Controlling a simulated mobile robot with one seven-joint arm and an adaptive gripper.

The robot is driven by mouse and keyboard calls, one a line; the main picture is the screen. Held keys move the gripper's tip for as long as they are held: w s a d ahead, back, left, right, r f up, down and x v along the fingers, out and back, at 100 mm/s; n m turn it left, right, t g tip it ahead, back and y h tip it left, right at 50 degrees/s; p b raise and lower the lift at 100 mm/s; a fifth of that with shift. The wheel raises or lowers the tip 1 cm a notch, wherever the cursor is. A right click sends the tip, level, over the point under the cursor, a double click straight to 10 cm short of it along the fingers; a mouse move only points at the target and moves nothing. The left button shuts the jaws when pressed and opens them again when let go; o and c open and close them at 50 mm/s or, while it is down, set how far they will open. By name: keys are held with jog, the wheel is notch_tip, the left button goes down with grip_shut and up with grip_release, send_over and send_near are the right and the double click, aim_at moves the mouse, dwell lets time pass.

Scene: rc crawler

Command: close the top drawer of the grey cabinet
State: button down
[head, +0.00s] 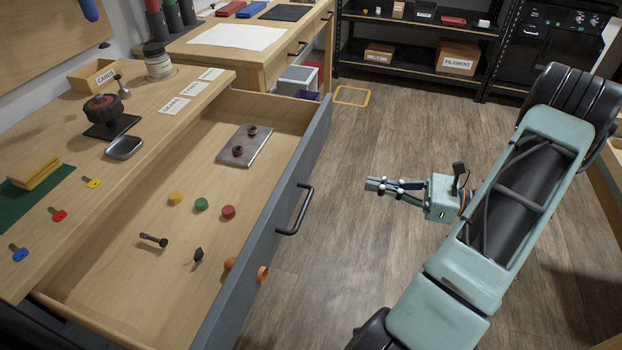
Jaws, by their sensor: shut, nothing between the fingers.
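The top drawer (275,214) has a grey-blue front with a black bar handle (295,211). It is pulled far out from under the wooden worktop, and its light wooden inside is exposed. My gripper (370,185) is to the right of the drawer front, above the floor, with its fingers pointing left towards the handle. The fingers are shut and empty, and a clear gap separates them from the handle. The rest of the cabinet below the drawer is hidden.
Inside the drawer are a metal plate (244,146), a yellow cap (176,198), a green cap (201,204), a red cap (228,212) and small parts. Keys, a metal dish (125,148) and a box (94,76) sit on the worktop (190,98). The floor (400,120) beyond my gripper is clear.

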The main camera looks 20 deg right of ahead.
aim_at(305, 169)
jog(key=b+x, duration=0.2)
jog(key=x, duration=1.1)
jog(key=shift+w+a+r+b, duration=0.1)
jog(key=shift+w+a+b, duration=0.15)
jog(key=shift+a+b, duration=0.15)
jog(key=shift+w, duration=0.1)
jog(key=shift+w+a+r, duration=0.1)
jog(key=shift+w+a, duration=0.25)
jog(key=shift+a, duration=0.2)
jog(key=p+x, duration=0.1)
jog(key=x, duration=1.3)
jog(key=p+x, duration=0.1)
jog(key=x, duration=1.3)
jog(key=shift+w+a+r, duration=0.1)
jog(key=shift+a+r, duration=0.05)
jog(key=shift+a, duration=0.05)
jog(key=shift+w+a+r, duration=0.1)
jog(key=shift+w+a, duration=0.3)
jog(key=shift+a, duration=0.1)
